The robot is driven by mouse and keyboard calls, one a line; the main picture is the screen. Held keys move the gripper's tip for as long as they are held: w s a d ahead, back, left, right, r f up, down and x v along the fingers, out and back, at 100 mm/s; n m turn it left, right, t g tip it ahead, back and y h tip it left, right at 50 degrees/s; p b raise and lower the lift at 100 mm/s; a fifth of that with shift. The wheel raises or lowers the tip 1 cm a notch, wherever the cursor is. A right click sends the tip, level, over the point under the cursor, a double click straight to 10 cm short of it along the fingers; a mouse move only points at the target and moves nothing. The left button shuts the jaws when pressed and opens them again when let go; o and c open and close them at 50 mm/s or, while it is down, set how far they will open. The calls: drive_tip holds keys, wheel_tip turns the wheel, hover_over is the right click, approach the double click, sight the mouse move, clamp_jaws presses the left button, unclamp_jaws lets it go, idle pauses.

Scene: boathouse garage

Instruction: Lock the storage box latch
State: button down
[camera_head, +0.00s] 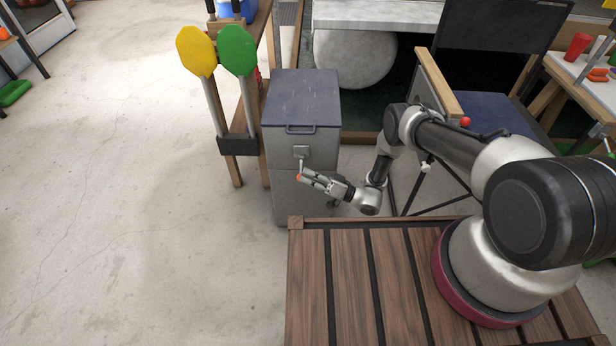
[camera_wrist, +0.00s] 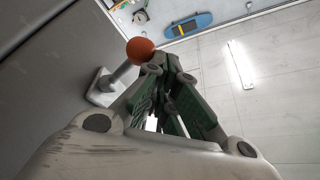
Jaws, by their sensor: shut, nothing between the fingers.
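The storage box (camera_head: 304,188) is a tall grey box with a dark blue lid (camera_head: 302,97) that is closed and has a handle at its front edge. The latch (camera_head: 301,154) is a small plate with a lever on the box's front, and the lever hangs downward to a red-orange knob. In the wrist view the latch knob (camera_wrist: 140,50) is at the end of a grey stem from a square plate. My gripper (camera_head: 306,176) is shut and empty, its fingertips right at the knob. In the wrist view my gripper (camera_wrist: 165,65) is just beside the knob; I cannot tell if they touch.
Yellow (camera_head: 196,51) and green (camera_head: 238,50) paddles stand on a wooden rack left of the box. A chair (camera_head: 490,112) is behind my arm. The slatted wooden top (camera_head: 345,280) is close in front of the box.

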drive_tip(key=w+d+f, duration=0.1)
drive_tip(key=d+f, duration=0.2)
drive_tip(key=d, duration=0.6)
drive_tip(key=shift+d+f, duration=0.15)
drive_tip(key=shift+f, duration=0.1)
